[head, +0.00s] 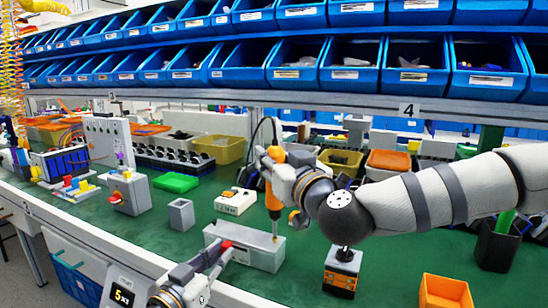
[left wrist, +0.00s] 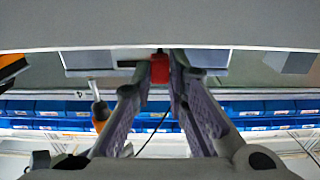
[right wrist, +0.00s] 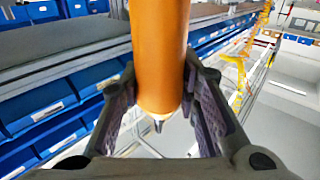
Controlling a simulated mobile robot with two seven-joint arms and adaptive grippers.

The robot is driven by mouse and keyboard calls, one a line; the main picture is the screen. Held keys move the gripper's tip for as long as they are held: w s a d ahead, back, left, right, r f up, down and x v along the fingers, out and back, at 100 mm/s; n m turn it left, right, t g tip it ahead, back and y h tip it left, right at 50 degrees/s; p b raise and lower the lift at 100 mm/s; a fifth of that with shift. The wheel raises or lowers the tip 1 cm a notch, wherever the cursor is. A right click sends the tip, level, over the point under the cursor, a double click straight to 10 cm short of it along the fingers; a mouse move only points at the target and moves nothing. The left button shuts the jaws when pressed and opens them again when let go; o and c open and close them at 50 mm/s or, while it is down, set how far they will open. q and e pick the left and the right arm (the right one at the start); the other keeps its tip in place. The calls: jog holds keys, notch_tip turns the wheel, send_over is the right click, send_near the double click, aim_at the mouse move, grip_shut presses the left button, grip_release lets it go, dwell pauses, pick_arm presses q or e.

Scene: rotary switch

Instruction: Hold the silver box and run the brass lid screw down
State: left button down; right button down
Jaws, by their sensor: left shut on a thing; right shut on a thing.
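The silver box (head: 240,246) is a long grey block on the green bench in the head view; part of it also shows in the left wrist view (left wrist: 205,58). My left gripper (head: 224,250) is shut on a small red part (left wrist: 160,70) at the box's near side. My right gripper (head: 272,180) is shut on the orange handle of a screwdriver (head: 273,197), which fills the right wrist view (right wrist: 160,55). The screwdriver stands upright, its shaft reaching down to the right end of the box top.
A black and orange device (head: 342,272) and an orange bin (head: 445,292) stand to the right of the box. A small grey open box (head: 181,215) and a white unit (head: 235,201) stand behind it. Blue shelf bins (head: 350,65) line the back.

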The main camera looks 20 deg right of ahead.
aim_at(277, 146)
jog(key=shift+f, duration=0.85)
dwell(2.4)
jog(key=shift+r, duration=2.4)
pick_arm(q)
jog(key=c, duration=1.5)
grip_release()
